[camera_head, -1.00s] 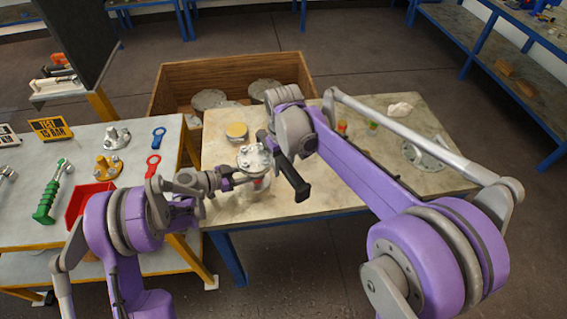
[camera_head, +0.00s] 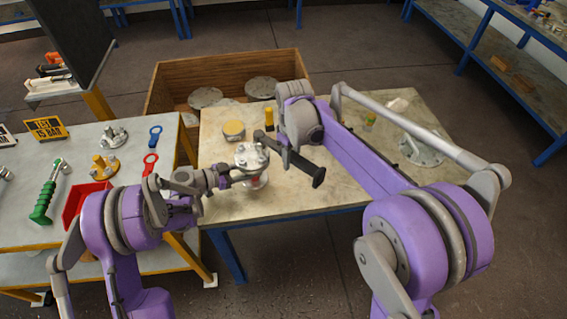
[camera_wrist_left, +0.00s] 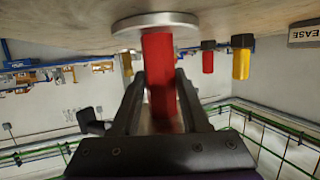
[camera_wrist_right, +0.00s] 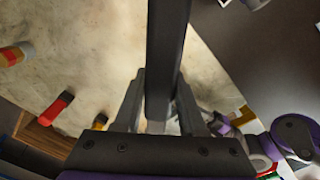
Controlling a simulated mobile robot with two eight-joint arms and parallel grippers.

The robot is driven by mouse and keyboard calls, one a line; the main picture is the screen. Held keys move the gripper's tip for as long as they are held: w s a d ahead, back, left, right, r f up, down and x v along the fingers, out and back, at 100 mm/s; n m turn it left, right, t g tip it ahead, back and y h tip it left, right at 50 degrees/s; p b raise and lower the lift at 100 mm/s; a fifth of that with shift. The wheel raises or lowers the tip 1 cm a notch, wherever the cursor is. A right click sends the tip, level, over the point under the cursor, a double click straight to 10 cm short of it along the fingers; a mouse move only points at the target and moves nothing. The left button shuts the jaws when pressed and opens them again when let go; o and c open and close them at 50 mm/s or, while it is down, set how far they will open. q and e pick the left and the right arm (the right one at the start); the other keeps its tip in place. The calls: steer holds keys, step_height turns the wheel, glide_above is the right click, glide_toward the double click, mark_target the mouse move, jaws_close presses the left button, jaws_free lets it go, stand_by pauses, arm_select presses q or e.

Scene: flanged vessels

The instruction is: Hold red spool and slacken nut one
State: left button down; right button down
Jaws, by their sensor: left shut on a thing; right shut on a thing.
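The red spool (camera_head: 256,184) stands upright on the middle table, mostly hidden under its grey top flange (camera_head: 251,154) with several bolts and nuts. My left gripper (camera_head: 238,178) is shut on its red body; the left wrist view shows the red body (camera_wrist_left: 158,75) between the two fingers, near a round pale flange (camera_wrist_left: 155,20). My right gripper (camera_head: 284,146) is shut on a black-handled tool (camera_head: 308,170), also a dark bar between the fingers in the right wrist view (camera_wrist_right: 166,60). The tool reaches the flange's right edge; its contact with a nut, and which nut, cannot be made out.
A yellow-sided round piece (camera_head: 234,131) stands behind the flange. A grey flanged part (camera_head: 422,148) lies at the table's right. A wooden crate (camera_head: 225,70) is behind. The left bench holds a green-handled wrench (camera_head: 47,200) and a red bin (camera_head: 76,205). The table's front right is clear.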

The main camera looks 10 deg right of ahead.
steer(key=shift+n, duration=0.8)
steer(key=shift+w+d+r, duration=0.2)
steer(key=shift+r, duration=0.65)
steer(key=shift+w+d+r, duration=0.25)
steer(key=shift+r, duration=0.6)
steer(key=shift+w+d+r, duration=0.2)
steer(key=shift+r, duration=0.65)
arm_select(q)
steer(key=shift+c, duration=1.6)
jaws_free()
steer(key=v, duration=1.2)
steer(key=shift+r, duration=0.1)
steer(key=shift+s, duration=0.1)
arm_select(e)
steer(key=shift+s+f, duration=0.1)
